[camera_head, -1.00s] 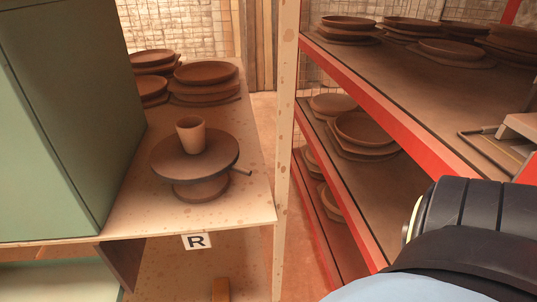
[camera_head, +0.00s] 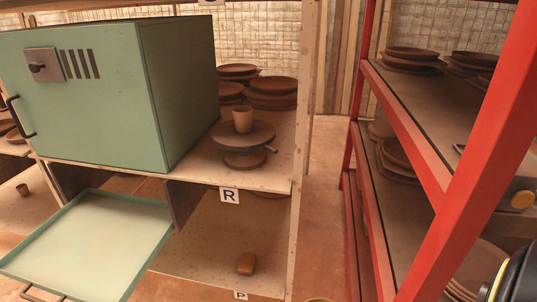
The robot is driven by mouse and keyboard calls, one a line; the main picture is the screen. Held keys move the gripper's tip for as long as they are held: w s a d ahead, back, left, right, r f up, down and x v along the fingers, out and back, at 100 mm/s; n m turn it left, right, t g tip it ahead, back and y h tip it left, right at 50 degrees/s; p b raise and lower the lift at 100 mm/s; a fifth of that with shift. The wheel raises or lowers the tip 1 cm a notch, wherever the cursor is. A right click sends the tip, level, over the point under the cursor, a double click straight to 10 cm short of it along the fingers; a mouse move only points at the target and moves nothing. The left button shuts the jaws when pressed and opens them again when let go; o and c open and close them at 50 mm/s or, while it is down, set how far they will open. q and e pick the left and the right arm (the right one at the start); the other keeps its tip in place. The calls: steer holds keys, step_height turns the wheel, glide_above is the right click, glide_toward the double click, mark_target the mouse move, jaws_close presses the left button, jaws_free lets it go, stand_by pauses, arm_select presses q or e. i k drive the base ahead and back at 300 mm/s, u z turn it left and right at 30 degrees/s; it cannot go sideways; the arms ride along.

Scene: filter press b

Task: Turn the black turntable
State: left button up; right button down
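The dark round turntable (camera_head: 262,136) stands on the upper wooden shelf, right of the green kiln-like box. It has a dark disc on a round brown foot, with a short peg sticking out at its right. A small tan cup (camera_head: 243,119) stands upright on the disc. A white label "R" (camera_head: 229,195) is on the shelf edge below it. Neither of my grippers is in view. A black and yellow part at the lower right corner seems to be my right arm.
The green box (camera_head: 110,100) stands close left of the turntable. Stacked brown plates (camera_head: 272,92) lie behind it. A green tray (camera_head: 90,245) juts out below. A wooden post bounds the shelf at right. A red-framed rack (camera_head: 455,150) stands farther right, with floor between.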

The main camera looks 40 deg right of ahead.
mark_target(225, 135)
steer(key=i, duration=0.6)
steer(key=z, duration=0.7)
